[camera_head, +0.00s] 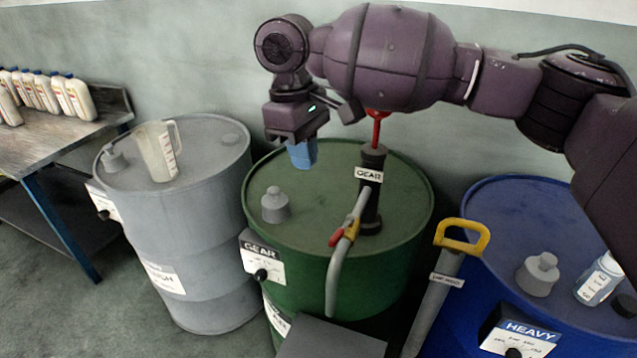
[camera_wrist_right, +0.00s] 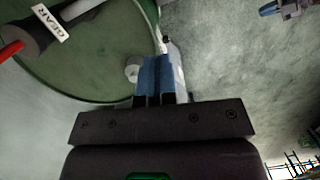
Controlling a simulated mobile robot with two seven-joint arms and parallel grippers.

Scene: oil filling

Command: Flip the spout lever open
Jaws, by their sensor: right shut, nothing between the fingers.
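The spout lever (camera_head: 337,237) is a small red handle at the yellow valve on the grey curved spout (camera_head: 338,272). The spout comes off the black pump (camera_head: 371,190) labelled GEAR, upright on the green drum (camera_head: 305,228). The spout's end hangs past the drum's front edge. My right gripper (camera_head: 303,158), with blue fingertips, is shut and empty above the back left of the green drum, apart from the lever. In the right wrist view the shut blue fingers (camera_wrist_right: 156,75) show, with part of the GEAR pump (camera_wrist_right: 35,32) at upper left. My left gripper is not in view.
A grey drum (camera_head: 190,215) with a clear measuring jug (camera_head: 157,152) stands left. A blue drum (camera_head: 500,215) with a small bottle (camera_head: 598,280) stands right. A yellow-handled pump (camera_head: 462,238) rises between drums. A bench (camera_head: 60,140) with several white bottles is far left.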

